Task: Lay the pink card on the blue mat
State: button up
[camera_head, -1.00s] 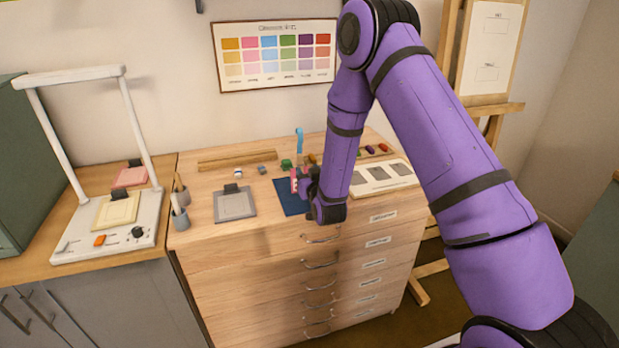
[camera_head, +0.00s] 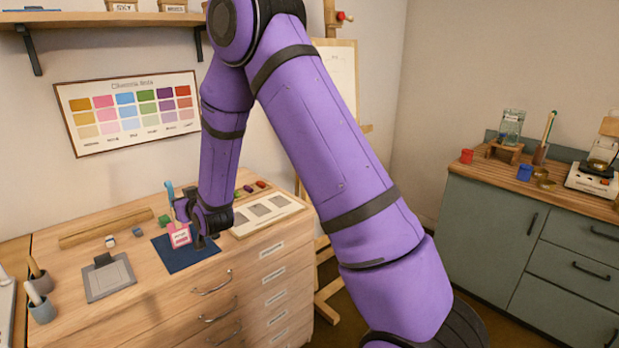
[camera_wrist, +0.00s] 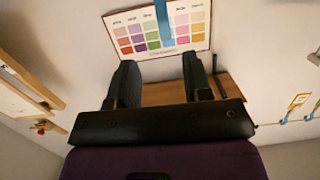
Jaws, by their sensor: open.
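The pink card (camera_head: 180,235), with a pale label, shows in the head view over the blue mat (camera_head: 178,258), just left of my gripper (camera_head: 190,217). Its face is turned towards the head camera. I cannot tell whether it lies flat or leans, or whether it touches my gripper. The mat lies on the wooden drawer chest; my gripper hides part of its right side. In the wrist view my gripper (camera_wrist: 160,82) has its two dark fingers apart, and no card shows between them.
A grey plate (camera_head: 110,280) lies left of the mat. A light blue upright strip (camera_head: 170,190) and a green block (camera_head: 164,221) stand behind it. A pale panel (camera_head: 268,213) lies to the right. A wooden bar (camera_head: 105,228) lies at the back.

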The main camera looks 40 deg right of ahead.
jog(key=s+d+r+g, duration=0.3)
jog(key=s+r+g, duration=0.2)
jog(key=s+r, duration=1.05)
jog(key=s+d+r+g, duration=0.1)
jog(key=s+r+g, duration=0.1)
jog(key=s, duration=1.2)
jog(key=s+d+r+g, duration=0.1)
jog(key=s+r+g, duration=0.2)
jog(key=s, duration=1.2)
jog(key=shift+d+r+g+h, duration=0.15)
jog(key=shift+d+g+h, duration=0.15)
